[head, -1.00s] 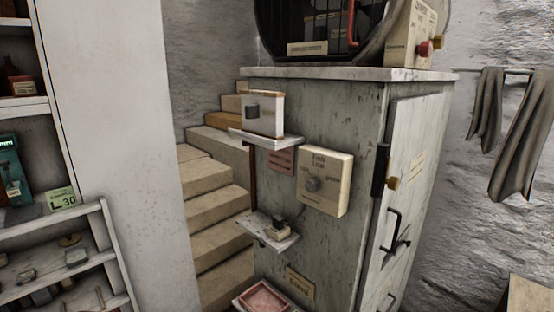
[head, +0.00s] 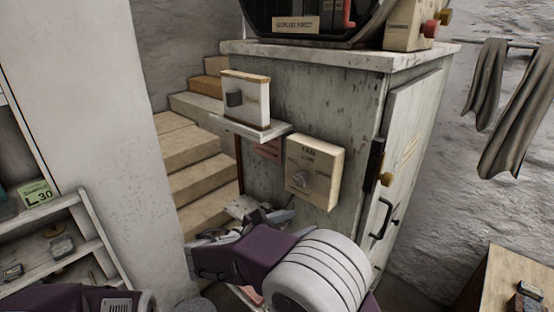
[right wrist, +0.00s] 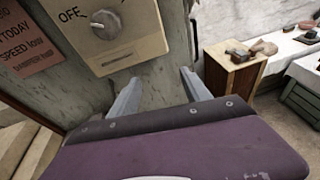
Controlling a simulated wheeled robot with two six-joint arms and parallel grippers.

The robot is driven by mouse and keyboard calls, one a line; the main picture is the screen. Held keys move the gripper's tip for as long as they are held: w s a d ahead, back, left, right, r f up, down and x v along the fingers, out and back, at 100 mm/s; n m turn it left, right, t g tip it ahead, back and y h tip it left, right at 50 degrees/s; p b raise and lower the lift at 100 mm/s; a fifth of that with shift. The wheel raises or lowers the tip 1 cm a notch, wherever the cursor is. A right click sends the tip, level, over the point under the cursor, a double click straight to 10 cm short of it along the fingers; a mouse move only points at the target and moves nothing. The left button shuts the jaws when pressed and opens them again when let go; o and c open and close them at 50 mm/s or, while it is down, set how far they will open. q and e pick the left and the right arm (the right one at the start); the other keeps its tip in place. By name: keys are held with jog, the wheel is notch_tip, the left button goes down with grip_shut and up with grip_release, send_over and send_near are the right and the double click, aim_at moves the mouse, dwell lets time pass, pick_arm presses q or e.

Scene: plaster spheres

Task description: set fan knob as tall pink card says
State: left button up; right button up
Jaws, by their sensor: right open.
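The fan knob (head: 302,179) is a grey dial on a cream box (head: 322,187) on the green cabinet's front, marked "FAN" and "LOW". It also shows in the right wrist view (right wrist: 105,22), with "OFF" to its left; its setting is unclear. A pink card (head: 268,149) is left of the box, partly behind the small shelf. My left gripper is out of view.
The small shelf (head: 232,125) with a switch box (head: 245,100) juts out above and left of the fan box. A wooden cabinet (head: 497,284) stands at lower right.

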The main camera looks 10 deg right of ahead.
aim_at(299, 182)
jog(key=a+r+n+t+h, duration=0.1)
jog(key=a+r+n+t, duration=0.15)
jog(key=a+r, duration=0.45)
jog(key=shift+m+t, duration=0.25)
jog(key=shift+t, duration=0.2)
jog(key=p+x, duration=0.1)
jog(key=x, duration=0.1)
jog(key=p+x, duration=0.1)
jog(key=x, duration=0.2)
jog(key=r+p+x, duration=0.1)
jog(key=x, duration=0.2)
jog(key=shift+w+d+r+p, duration=0.1)
jog(key=shift+d+r+p, duration=0.05)
jog(key=shift+d+p, duration=0.15)
jog(key=shift+w+d, duration=0.2)
jog(key=shift+d, duration=0.45)
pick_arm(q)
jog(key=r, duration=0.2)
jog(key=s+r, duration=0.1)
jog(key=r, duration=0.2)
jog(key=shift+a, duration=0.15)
pick_arm(e)
jog(key=shift+w, duration=0.1)
jog(key=shift+a, duration=0.1)
jog(key=c, duration=0.6)
grip_shut()
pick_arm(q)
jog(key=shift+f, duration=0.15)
